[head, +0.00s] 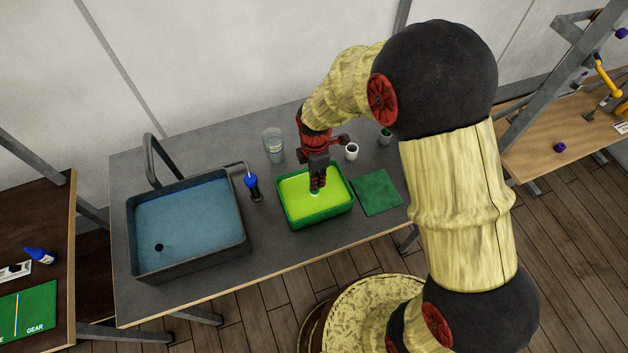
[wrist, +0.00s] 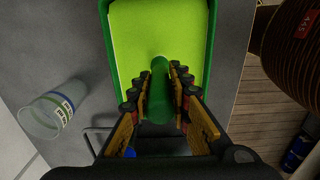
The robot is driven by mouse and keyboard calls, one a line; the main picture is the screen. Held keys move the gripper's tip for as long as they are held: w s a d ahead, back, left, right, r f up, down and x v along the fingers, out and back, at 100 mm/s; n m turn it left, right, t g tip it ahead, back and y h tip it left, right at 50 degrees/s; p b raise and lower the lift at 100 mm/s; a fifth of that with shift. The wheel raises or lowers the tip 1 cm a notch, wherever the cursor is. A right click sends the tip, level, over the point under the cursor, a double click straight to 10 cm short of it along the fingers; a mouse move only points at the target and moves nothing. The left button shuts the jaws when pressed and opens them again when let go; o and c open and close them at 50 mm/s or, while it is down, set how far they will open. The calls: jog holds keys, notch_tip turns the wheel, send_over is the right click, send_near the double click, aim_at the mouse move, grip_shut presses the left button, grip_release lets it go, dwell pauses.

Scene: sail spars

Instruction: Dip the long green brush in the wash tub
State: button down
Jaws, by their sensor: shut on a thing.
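The wash tub (head: 330,220) is a green rectangular tray holding bright yellow-green liquid, on the grey counter. It also fills the top of the wrist view (wrist: 108,48). My gripper (head: 317,185) points down over the middle of the tub. In the wrist view my gripper (wrist: 160,85) is shut on the long green brush (wrist: 159,95), with a finger on each side of its green shaft. The brush's far end lies against the yellow-green area. A pale ring shows below the fingers in the head view. The brush's lower end is hidden, so its depth is unclear.
A grey sink (head: 240,249) with a tap stands left of the tub. A blue-topped bottle (head: 253,187) is between them. A clear cup (head: 273,146), a white cup (head: 351,152) and a small green-topped pot (head: 385,137) stand behind. A green mat (head: 378,193) lies right.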

jog(key=shift+d, duration=0.2)
jog(key=shift+w+d, duration=0.15)
jog(key=shift+d, duration=0.05)
jog(key=shift+a, duration=0.2)
jog(key=shift+a, duration=0.3)
jog(key=shift+d, duration=0.2)
jog(key=shift+d, duration=0.3)
jog(key=shift+r, duration=0.15)
